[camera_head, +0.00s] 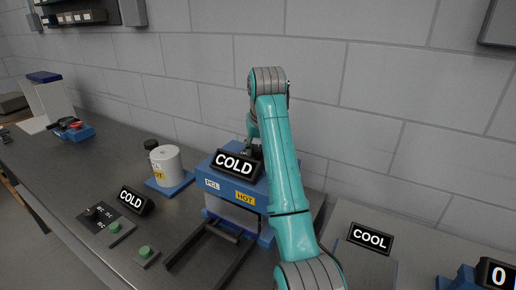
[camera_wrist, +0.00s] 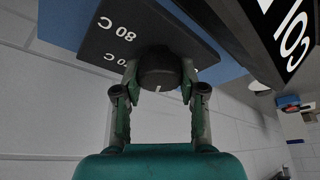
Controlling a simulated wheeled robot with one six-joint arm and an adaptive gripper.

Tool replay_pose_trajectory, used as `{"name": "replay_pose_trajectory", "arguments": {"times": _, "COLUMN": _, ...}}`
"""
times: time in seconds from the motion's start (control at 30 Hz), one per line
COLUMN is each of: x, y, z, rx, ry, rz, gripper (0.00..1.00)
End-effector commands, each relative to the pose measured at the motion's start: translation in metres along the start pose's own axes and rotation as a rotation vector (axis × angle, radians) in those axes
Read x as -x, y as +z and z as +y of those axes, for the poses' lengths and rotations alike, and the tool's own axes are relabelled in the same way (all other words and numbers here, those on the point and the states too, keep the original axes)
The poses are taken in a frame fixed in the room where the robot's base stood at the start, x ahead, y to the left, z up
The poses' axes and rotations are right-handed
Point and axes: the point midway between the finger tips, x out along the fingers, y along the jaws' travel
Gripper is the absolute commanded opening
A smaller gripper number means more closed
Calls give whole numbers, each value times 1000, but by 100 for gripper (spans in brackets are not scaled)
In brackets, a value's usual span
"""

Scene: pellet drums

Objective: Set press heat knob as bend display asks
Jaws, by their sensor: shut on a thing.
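The blue press (camera_head: 233,185) stands mid-bench with PCL and HOT labels on its front and a display (camera_head: 236,166) on top reading COLD. In the wrist view, a black round knob (camera_wrist: 160,66) sits on a dark dial plate (camera_wrist: 150,22) marked 80 C, with another mark partly hidden. A short white line shows on the knob's near edge. My gripper (camera_wrist: 158,85) is shut on the knob, one finger on each side. In the head view, my gripper (camera_head: 252,150) is behind the press display and mostly hidden. A COOL display (camera_head: 370,238) stands at right.
A second COLD display (camera_head: 131,200) stands at left beside a small knob panel (camera_head: 99,213) and green buttons (camera_head: 115,227). A white PCL HOT drum (camera_head: 166,163) stands on a blue base left of the press. A display reading 0 (camera_head: 497,275) is at far right.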

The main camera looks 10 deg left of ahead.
Motion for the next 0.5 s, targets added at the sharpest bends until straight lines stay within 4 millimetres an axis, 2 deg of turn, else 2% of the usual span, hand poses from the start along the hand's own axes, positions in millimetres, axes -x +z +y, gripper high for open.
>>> {"name": "replay_pose_trajectory", "arguments": {"times": 0.27, "x": -2, "y": 2, "z": 1, "rx": 0, "ry": 1, "rz": -9, "gripper": 6}}
{"name": "replay_pose_trajectory", "arguments": {"times": 0.3, "x": -2, "y": 2, "z": 1, "rx": 0, "ry": 1, "rz": -9, "gripper": 50}}
{"name": "replay_pose_trajectory", "arguments": {"times": 0.37, "x": -2, "y": 2, "z": 1, "rx": 0, "ry": 0, "rz": -8, "gripper": 65}}
{"name": "replay_pose_trajectory", "arguments": {"times": 0.5, "x": -1, "y": 1, "z": 0, "rx": 0, "ry": 0, "rz": -5, "gripper": 66}}
